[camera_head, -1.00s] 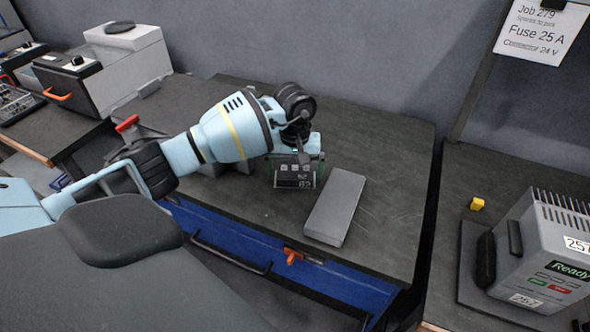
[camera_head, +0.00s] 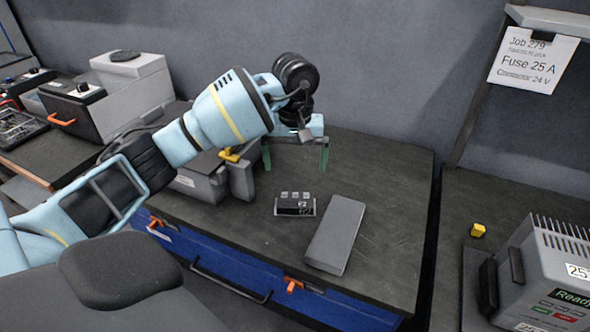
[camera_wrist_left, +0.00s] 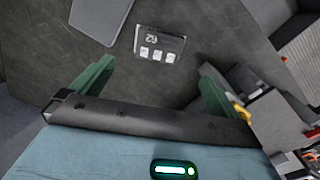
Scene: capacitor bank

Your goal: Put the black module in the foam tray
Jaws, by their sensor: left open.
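The black module (camera_head: 295,205) is a small dark block with several pale squares and white marking on top. It lies on the dark bench just left of a flat grey slab (camera_head: 336,236). My left gripper (camera_head: 296,165) is open and empty, with green fingers, raised above and behind the module. In the left wrist view the module (camera_wrist_left: 160,46) lies beyond the open fingers (camera_wrist_left: 152,85), apart from both. I cannot surely identify a foam tray; whether the slab is one, I cannot tell. My right gripper is not in view.
Grey equipment (camera_head: 208,178) stands left of the module, under my left arm. A blue drawer front (camera_head: 235,272) with orange catches is below the bench edge. The bench's back right is clear.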

